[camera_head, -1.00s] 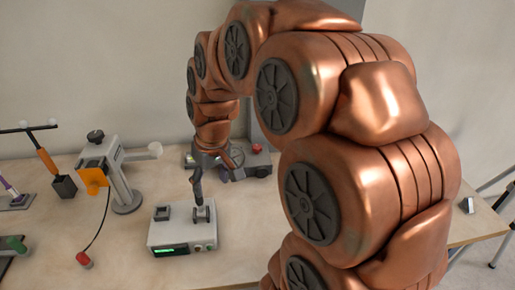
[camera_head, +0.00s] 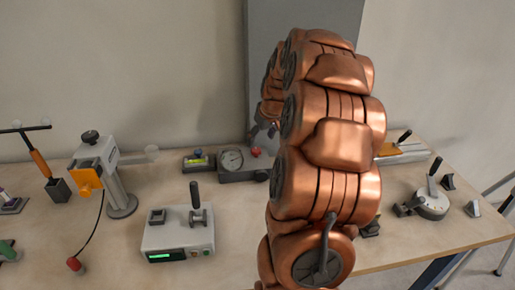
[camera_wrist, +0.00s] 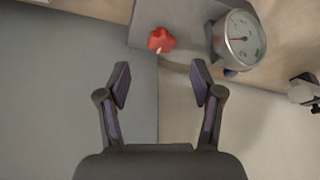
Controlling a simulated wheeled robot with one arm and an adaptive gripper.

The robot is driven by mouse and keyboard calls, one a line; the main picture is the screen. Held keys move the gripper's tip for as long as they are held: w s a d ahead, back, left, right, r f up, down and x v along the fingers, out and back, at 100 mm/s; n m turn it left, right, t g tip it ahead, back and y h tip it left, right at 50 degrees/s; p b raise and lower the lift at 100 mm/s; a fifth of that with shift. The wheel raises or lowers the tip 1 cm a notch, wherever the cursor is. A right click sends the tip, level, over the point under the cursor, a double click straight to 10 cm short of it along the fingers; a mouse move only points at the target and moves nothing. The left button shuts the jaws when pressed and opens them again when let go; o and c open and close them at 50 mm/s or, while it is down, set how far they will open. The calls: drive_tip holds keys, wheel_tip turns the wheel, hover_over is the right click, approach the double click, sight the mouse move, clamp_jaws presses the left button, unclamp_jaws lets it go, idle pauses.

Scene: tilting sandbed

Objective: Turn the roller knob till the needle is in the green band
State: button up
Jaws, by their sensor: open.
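The round dial gauge (camera_head: 231,159) stands on a grey base at the back of the bench, and it also shows in the wrist view (camera_wrist: 240,38). A red lobed knob (camera_wrist: 161,40) sits on the same base, left of the gauge in the wrist view; it shows in the head view (camera_head: 256,152) too. A thin needle shows on the dial; its place against the green mark is too small to tell. My gripper (camera_wrist: 160,84) is open and empty, its fingers apart from the knob, which lies beyond the gap between them. In the head view my arm mostly hides the gripper.
A grey box (camera_head: 178,238) with a lever and green display stands in front. A clamp stand (camera_head: 118,190) is at left, a small green-topped box (camera_head: 198,162) beside the gauge base. A tall grey panel (camera_head: 300,15) rises behind. A round lever device (camera_head: 432,204) stands at right.

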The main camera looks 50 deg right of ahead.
sight(257, 150)
drive_tip(key=p+x, duration=0.1)
drive_tip(key=x, duration=0.5)
drive_tip(key=shift+w+f, duration=0.1)
drive_tip(key=shift+f, duration=0.3)
drive_tip(key=c, duration=1.1)
drive_tip(key=shift+c, duration=0.2)
